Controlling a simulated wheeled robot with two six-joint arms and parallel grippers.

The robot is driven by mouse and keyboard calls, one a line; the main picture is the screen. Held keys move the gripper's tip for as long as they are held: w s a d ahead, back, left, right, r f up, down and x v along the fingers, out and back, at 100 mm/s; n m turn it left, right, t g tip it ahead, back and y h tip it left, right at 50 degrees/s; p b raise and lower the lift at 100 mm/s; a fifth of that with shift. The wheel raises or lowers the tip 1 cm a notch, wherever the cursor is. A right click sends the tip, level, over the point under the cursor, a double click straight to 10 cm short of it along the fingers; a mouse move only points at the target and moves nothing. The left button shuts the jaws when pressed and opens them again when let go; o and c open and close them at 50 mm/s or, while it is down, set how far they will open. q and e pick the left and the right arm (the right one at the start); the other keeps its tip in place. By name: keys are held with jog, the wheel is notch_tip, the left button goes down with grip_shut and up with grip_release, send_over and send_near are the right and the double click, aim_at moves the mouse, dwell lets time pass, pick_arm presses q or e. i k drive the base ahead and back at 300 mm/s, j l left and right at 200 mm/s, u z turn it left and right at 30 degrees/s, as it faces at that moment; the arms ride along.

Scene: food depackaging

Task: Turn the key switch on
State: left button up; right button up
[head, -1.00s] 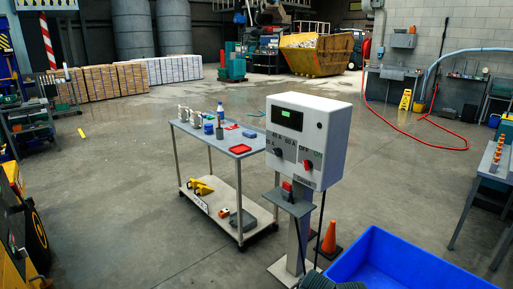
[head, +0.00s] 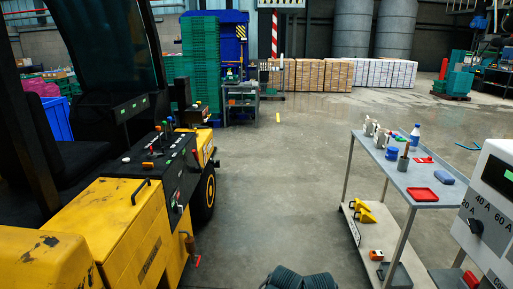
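A yellow vehicle (head: 130,220) with a black control panel (head: 160,165) fills the left of the head view. The panel carries levers, several coloured buttons and small fittings. A small pale fitting (head: 179,208) sits low on the panel's right side; I cannot tell whether it is a key switch or how it is set. A white control box (head: 495,165) is cut off at the right edge, with a dark rotary knob (head: 476,226) and "40 A" and "60 A" markings. No key can be made out for sure. Neither of my grippers is in view.
A grey two-level cart (head: 425,178) stands at right with bottles, a red tray (head: 422,194) and a blue block on top, and yellow items below. Green crates (head: 201,65) and box stacks (head: 310,75) stand behind. The floor (head: 270,180) between vehicle and cart is clear.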

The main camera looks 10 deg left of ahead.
aim_at(150, 156)
jog(key=i+l+u, duration=0.2)
jog(key=u, duration=0.15)
jog(key=i+l+u, duration=0.6)
jog(key=l+u, duration=0.15)
jog(key=i+l+u, duration=0.15)
jog(key=l+u, duration=0.2)
jog(key=i+l+u, duration=0.1)
jog(key=l+u, duration=0.25)
jog(key=l, duration=0.15)
jog(key=i+l+z, duration=0.25)
jog(key=i, duration=0.4)
jog(key=i+l+z, duration=0.25)
jog(key=i, duration=0.4)
jog(key=i+l+z, duration=0.25)
jog(key=i, duration=0.45)
